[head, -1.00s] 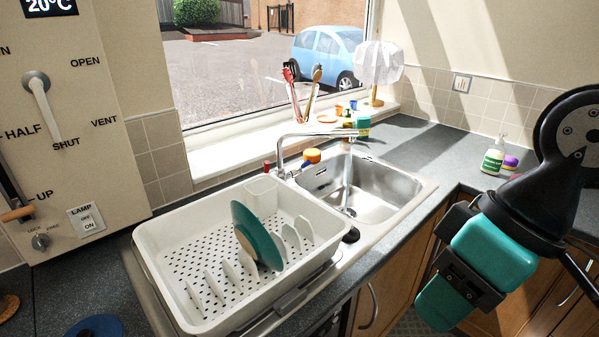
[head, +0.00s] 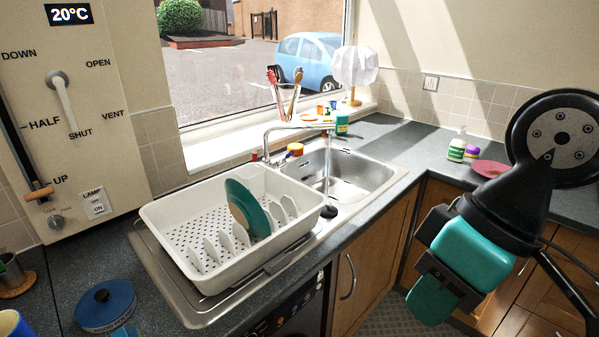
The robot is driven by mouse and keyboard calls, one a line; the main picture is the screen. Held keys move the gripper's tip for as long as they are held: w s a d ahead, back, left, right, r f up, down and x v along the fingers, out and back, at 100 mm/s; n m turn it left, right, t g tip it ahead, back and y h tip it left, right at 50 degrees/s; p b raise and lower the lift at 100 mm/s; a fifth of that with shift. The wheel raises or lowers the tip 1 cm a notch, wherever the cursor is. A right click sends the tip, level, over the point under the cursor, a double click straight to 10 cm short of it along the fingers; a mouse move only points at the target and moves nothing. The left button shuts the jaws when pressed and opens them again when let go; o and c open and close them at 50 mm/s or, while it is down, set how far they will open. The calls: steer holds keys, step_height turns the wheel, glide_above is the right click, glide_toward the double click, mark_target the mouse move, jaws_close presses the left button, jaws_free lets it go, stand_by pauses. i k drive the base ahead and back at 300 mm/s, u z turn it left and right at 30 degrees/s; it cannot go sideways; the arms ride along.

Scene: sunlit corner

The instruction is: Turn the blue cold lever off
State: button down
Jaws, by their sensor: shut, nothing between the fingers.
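The chrome tap (head: 292,128) stands behind the sink (head: 355,177), and a stream of water (head: 327,165) falls from its spout into the basin. A small red lever (head: 254,155) shows at the left of the base. My gripper (head: 450,280), black with teal parts, hangs at the lower right in front of the cupboards. It is shut and empty, well apart from the tap.
A white dish rack (head: 163,213) holding a teal plate (head: 250,208) stands left of the sink. A jar with an orange lid (head: 295,149) stands close to the tap. Soap bottles (head: 457,148) stand on the right counter.

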mark_target(282, 162)
steer(key=u, duration=0.05)
steer(key=k, duration=0.7)
steer(key=z, duration=1)
steer(key=i, duration=1.4)
steer(key=u, duration=0.65)
steer(key=i, duration=0.6)
steer(key=u, duration=0.55)
